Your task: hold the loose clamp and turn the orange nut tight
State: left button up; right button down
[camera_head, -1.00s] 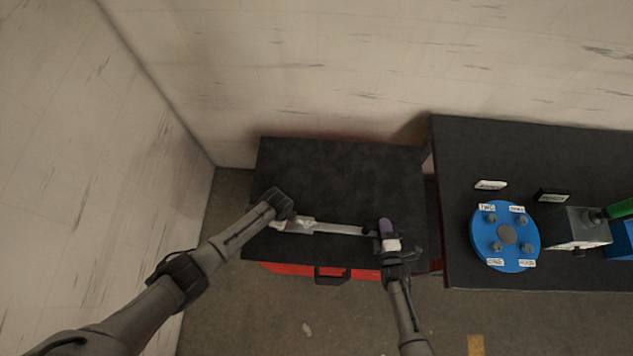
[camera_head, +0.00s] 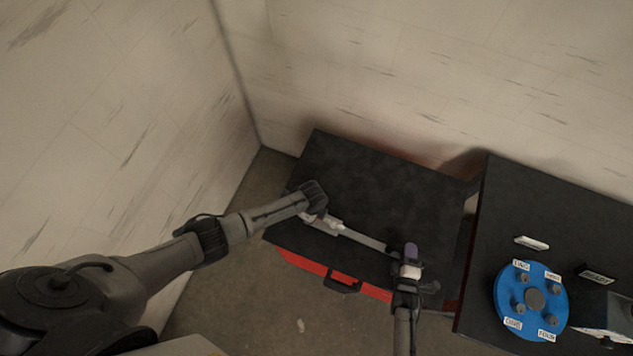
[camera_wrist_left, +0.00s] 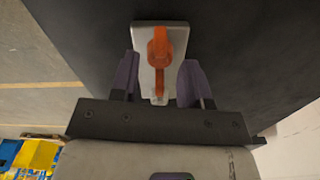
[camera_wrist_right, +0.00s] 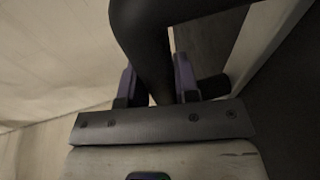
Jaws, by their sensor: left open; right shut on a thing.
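The loose clamp (camera_head: 360,238) is a long silver bar lying across the black cart top. Its left end is partly hidden beneath my left gripper. In the left wrist view the orange nut (camera_wrist_left: 160,48) stands on a pale metal plate, between and slightly ahead of the open purple fingers of my left gripper (camera_wrist_left: 159,68). No finger visibly touches it. My right gripper (camera_head: 409,256) is at the clamp's right end. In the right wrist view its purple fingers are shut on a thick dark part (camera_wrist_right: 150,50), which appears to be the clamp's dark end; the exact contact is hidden.
The black cart top (camera_head: 370,175) is clear behind the clamp, with a red front and dark handle (camera_head: 342,284). A dark table (camera_head: 500,200) stands to the right, bearing a blue disc (camera_head: 515,300) with labelled pegs. Pale walls close in behind and left.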

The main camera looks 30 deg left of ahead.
pick_arm(q)
notch_tip(320, 180, up, 12)
jog(key=shift+f, duration=0.15)
dwell(0.4)
pick_arm(e)
jog(key=c, duration=0.8)
grip_release()
